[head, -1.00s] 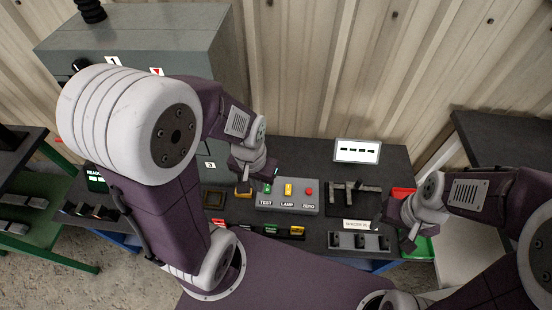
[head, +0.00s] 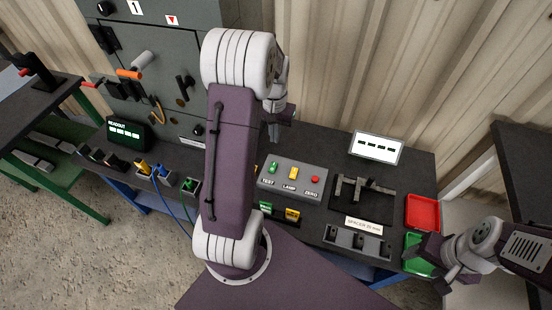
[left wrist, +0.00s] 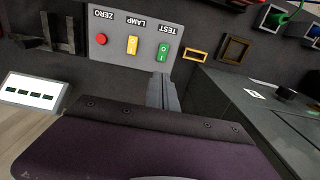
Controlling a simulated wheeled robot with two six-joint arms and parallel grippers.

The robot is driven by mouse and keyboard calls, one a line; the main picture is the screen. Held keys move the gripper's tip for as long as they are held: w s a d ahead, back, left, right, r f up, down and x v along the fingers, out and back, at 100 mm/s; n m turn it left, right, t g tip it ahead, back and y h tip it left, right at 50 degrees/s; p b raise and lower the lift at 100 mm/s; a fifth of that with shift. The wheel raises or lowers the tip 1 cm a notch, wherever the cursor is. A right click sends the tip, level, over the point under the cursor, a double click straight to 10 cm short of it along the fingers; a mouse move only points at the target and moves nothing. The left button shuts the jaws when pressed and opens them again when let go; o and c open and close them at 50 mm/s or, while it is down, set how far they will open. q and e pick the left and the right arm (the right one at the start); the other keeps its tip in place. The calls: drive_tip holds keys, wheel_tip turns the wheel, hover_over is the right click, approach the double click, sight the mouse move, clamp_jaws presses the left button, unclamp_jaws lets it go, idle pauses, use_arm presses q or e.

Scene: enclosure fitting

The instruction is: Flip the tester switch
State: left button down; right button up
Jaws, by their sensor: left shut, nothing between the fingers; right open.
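The grey tester box (head: 300,193) sits on the dark bench with a green TEST switch (head: 274,168), a yellow LAMP switch (head: 293,173) and a red ZERO button (head: 315,180). The box appears upside down in the left wrist view, where the green switch (left wrist: 163,53) shows I and O marks. I cannot tell which way it is tipped. My left gripper (head: 274,136) is shut and empty, behind the box's left end and apart from the switch. Its fingers also show in the left wrist view (left wrist: 163,94). My right gripper (head: 432,264) is open, over the green tray (head: 417,252).
A red tray (head: 422,213), a small white display (head: 376,147) and a black fixture (head: 362,195) stand right of the box. A grey cabinet (head: 160,60) with handles stands at the back left. A readout (head: 128,133) and plugs with cables lie on the left.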

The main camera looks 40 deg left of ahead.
sight(274, 165)
use_arm(q)
wheel_tip(274, 165, down, 14)
drive_tip(key=b, duration=0.2)
drive_tip(key=shift+a+r+b, duration=0.15)
drive_tip(key=shift+r+b, duration=0.1)
drive_tip(key=shift+b, duration=0.15)
drive_tip(key=shift+f, duration=0.3)
